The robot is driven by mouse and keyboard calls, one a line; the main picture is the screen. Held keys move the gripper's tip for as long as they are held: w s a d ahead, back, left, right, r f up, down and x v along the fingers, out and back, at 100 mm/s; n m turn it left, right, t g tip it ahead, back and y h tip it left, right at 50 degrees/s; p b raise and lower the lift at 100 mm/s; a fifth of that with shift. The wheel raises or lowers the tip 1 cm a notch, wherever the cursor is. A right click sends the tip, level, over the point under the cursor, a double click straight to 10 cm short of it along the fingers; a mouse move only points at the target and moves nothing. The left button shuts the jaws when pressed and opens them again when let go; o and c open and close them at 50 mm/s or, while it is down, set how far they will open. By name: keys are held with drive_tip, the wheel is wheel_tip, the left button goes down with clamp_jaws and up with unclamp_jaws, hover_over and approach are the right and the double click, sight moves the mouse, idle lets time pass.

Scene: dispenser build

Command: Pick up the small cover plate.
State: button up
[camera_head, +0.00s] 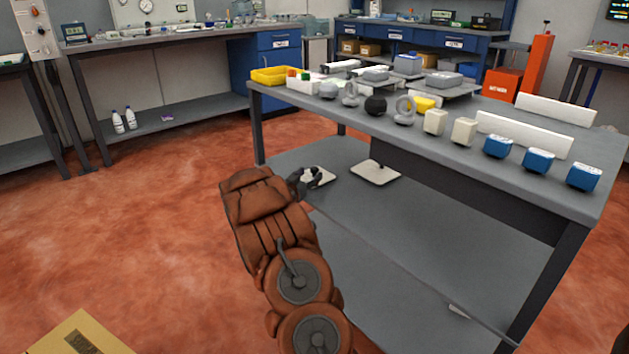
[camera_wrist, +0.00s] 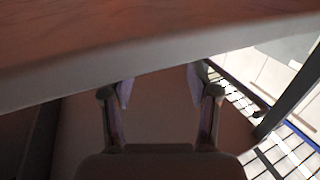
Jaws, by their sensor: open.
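No part can be singled out with certainty as the small cover plate. A flat pale plate (camera_head: 324,182) lies on the table's lower shelf, partly hidden behind my gripper. A second flat pale plate (camera_head: 375,174), with a short dark post on it, lies to its right. My gripper (camera_head: 312,178) is beside the table's front side, below the tabletop. In the wrist view my gripper (camera_wrist: 160,86) has its two fingers apart with nothing visible between them.
The grey table (camera_head: 440,185) carries blue-and-white boxes (camera_head: 538,160), cream blocks (camera_head: 465,131), grey parts, and a yellow tray (camera_head: 270,76). A long grey edge (camera_wrist: 130,62) crosses the wrist view close beyond the fingers. Red floor to the left is open; a cardboard box (camera_head: 75,335) stands bottom left.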

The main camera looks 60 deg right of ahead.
sight(313, 172)
drive_tip(key=shift+w+d, duration=0.15)
drive_tip(key=shift+d, duration=0.35)
drive_tip(key=shift+w+d+f+b, duration=0.15)
drive_tip(key=shift+d+b, duration=0.15)
drive_tip(key=shift+d, duration=0.2)
drive_tip(key=shift+w+d+f+b, duration=0.1)
drive_tip(key=shift+w+d+b, duration=0.15)
drive_tip(key=shift+d, duration=0.2)
drive_tip(key=shift+w+d+f+b, duration=0.1)
drive_tip(key=shift+d+f+b, duration=0.05)
drive_tip(key=shift+d+b, duration=0.3)
drive_tip(key=shift+d, duration=0.45)
drive_tip(key=shift+w+d+r, duration=0.15)
drive_tip(key=shift+d, duration=0.35)
drive_tip(key=shift+c, duration=0.3)
clamp_jaws()
